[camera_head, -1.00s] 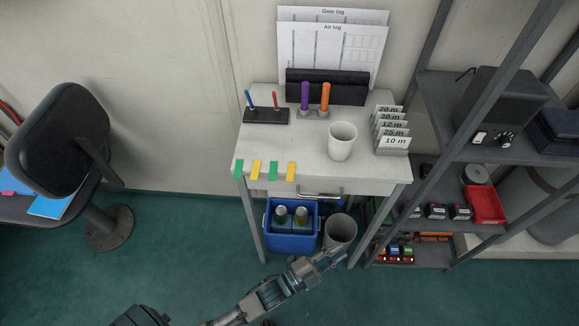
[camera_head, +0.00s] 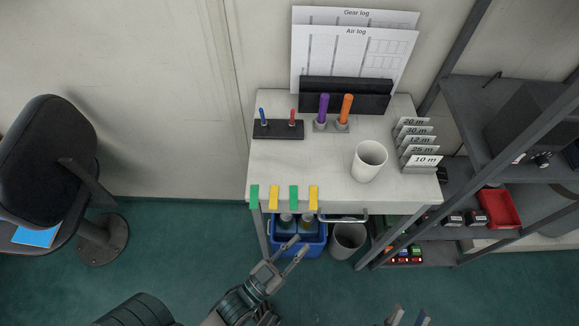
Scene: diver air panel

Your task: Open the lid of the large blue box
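A blue open-topped bin (camera_head: 317,252) stands on the floor under the desk, with bottles (camera_head: 287,222) inside; no lid shows on it.
The desk (camera_head: 300,165) holds a white cup (camera_head: 369,161), pens, log sheets and depth cards (camera_head: 421,162). A grey waste bin (camera_head: 348,240) stands beside the blue bin. A metal shelf rack (camera_head: 470,175) with a red tray (camera_head: 499,208) is at right, a chair (camera_head: 45,160) at left. Floor in front is clear.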

